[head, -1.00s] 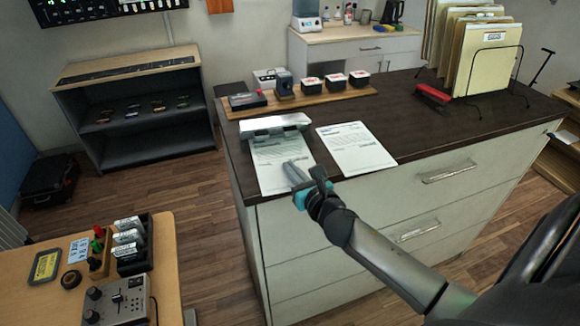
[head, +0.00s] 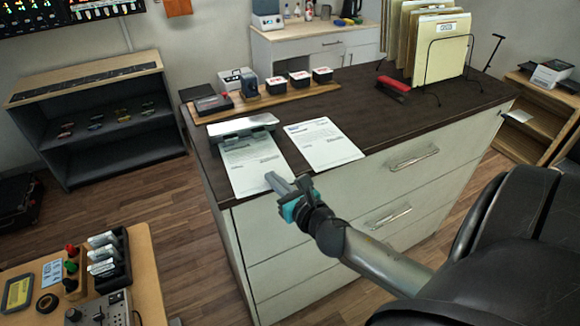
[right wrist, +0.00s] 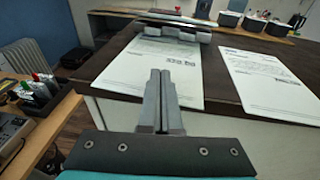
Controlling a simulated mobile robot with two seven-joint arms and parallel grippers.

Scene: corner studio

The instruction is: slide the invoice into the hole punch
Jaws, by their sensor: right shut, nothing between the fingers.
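One printed sheet (head: 252,167) lies on the dark cabinet top with its far edge at the hole punch (head: 242,126). I cannot tell how deep it sits in the slot. A second printed sheet (head: 322,144) lies flat to the right, apart from the punch. I cannot read which is the invoice. My right gripper (head: 272,178) is shut and empty at the near end of the left sheet. In the right wrist view the fingers (right wrist: 160,75) point along that sheet (right wrist: 150,72) toward the punch (right wrist: 168,27). Contact with the paper is unclear. My left gripper is not in view.
A wooden board (head: 270,99) with several small boxes lies behind the punch. A red stapler (head: 393,86) and a wire file rack (head: 447,62) stand at the back right. The cabinet's front edge runs just below the sheets.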

